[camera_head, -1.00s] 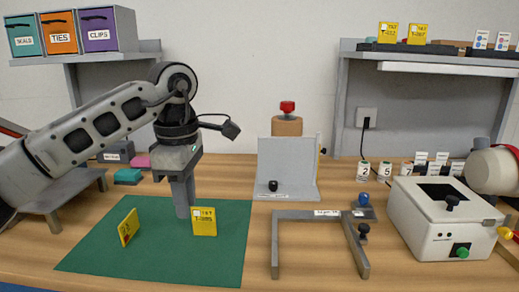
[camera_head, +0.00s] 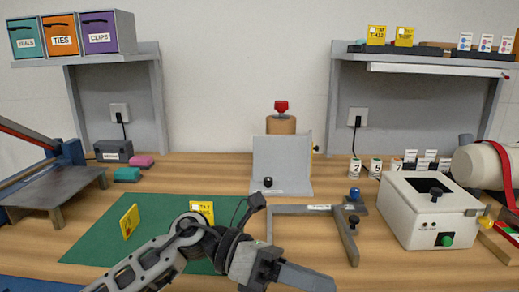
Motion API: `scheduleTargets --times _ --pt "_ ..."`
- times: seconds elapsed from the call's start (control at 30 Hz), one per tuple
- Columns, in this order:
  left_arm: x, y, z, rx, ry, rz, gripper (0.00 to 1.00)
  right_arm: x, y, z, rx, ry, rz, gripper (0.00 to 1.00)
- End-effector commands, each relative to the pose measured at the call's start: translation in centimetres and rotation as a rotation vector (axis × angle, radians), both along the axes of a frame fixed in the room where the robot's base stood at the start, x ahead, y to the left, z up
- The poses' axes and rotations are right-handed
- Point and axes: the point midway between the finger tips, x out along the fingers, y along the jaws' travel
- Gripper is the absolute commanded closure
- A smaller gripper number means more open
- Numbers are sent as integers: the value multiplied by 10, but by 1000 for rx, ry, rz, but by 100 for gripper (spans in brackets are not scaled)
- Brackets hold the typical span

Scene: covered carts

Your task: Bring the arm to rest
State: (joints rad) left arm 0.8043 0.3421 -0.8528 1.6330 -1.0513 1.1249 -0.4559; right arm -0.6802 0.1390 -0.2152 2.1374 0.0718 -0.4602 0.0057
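My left arm comes in low from the bottom left. Its gripper (camera_head: 305,279) is near the bottom middle of the head view, pointing right, in front of the grey bracket frame. Nothing shows held in it, and its finger gap cannot be made out from this angle. Two yellow tags stand on the green mat (camera_head: 105,240): one turned at the left (camera_head: 130,222), and one behind my arm (camera_head: 203,208), its lower part hidden. My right gripper is not in view.
A grey bracket frame (camera_head: 310,210) lies right of the mat. A white box (camera_head: 425,215) with a green knob stands at the right. A grey upright panel (camera_head: 282,165) stands at the back. A low metal stand (camera_head: 65,187) is at the left. Shelves hang on both sides.

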Motion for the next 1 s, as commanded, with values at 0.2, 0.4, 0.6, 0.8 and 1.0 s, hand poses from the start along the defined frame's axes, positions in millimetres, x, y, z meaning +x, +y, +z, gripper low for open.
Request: scheduleTargets --times 0.2,0.4,0.6,0.8,1.0 --pt "19 18 17 -491 748 335 74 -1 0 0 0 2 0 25" --pt "52 93 -53 -808 1488 690 74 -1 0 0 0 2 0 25" --pt "17 167 -177 -1006 2171 1041 74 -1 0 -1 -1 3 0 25" --pt "-50 202 -254 -1089 2602 1274 74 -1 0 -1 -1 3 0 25" --pt "-80 211 -276 1027 -2550 -1258 74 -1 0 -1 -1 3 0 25"
